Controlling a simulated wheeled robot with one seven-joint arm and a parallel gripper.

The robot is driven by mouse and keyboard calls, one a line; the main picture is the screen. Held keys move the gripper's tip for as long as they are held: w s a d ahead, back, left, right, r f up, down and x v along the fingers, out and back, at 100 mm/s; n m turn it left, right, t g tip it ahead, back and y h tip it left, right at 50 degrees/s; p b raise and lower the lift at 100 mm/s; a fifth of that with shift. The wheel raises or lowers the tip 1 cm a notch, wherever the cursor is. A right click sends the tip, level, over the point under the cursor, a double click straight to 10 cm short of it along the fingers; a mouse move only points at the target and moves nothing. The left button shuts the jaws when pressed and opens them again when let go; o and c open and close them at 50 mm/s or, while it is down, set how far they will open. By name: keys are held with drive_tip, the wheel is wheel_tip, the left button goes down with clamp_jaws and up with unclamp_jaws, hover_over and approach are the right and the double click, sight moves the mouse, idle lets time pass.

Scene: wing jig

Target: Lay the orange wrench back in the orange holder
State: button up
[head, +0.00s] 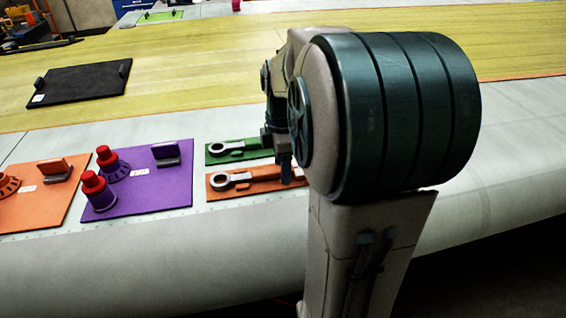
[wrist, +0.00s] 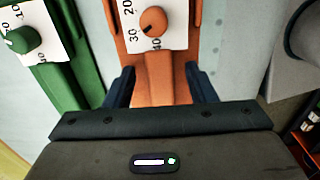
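The orange holder (head: 215,193) lies on the pale wing surface, left of my arm in the head view. In the wrist view the orange holder (wrist: 186,72) shows a numbered white card with an orange knob (wrist: 153,20). A raised orange bar (wrist: 158,80) below the knob runs between the fingers of my gripper (wrist: 159,87). The fingers are apart, one on each side of the bar; contact is not clear. My gripper (head: 285,165) is low over the holder's right part.
A purple board (head: 160,195) with red-topped pieces and another orange board (head: 45,210) lie further left. A black board (head: 75,85) lies on the yellow area behind.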

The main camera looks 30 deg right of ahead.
wheel_tip(320, 180, up, 14)
idle(0.6)
drive_tip(key=shift+s+d+f, duration=0.1)
drive_tip(key=shift+f, duration=0.05)
